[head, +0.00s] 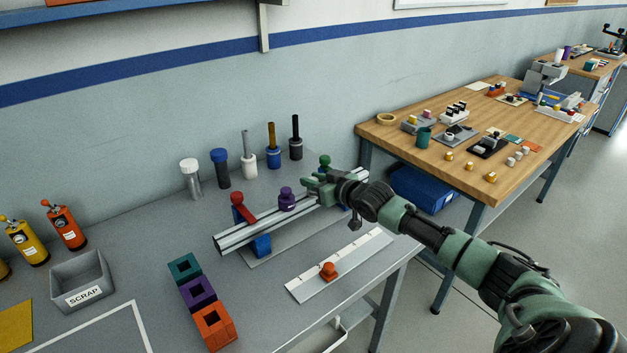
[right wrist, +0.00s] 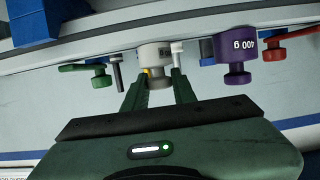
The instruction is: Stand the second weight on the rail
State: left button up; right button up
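The silver rail (head: 232,236) lies across two blue supports on the near table. A purple weight (head: 286,199) stands on it; the right wrist view shows this weight (right wrist: 236,46) marked 400 g. My right gripper (head: 308,184) is over the rail's right part, to the right of the purple weight. In the right wrist view, my right gripper's fingers (right wrist: 158,82) close around the knob of a pale grey weight (right wrist: 154,54). Its base is at the rail (right wrist: 100,47); I cannot tell whether it touches. In the head view this weight is mostly hidden. My left gripper is out of view.
A red clamp (head: 241,208) and a green knob (head: 324,162) stand near the rail's ends. Several cylinders, including a blue-capped one (head: 220,168), stand behind. Coloured blocks (head: 199,293), a scrap bin (head: 82,285) and a white strip with a red knob (head: 328,271) lie in front.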

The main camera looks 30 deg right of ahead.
jog(key=o, duration=0.4)
jog(key=shift+c, duration=0.2)
jog(key=shift+r, duration=0.15)
jog(key=a+v, duration=0.1)
jog(key=v, duration=1.1)
jog(key=shift+d, duration=0.5)
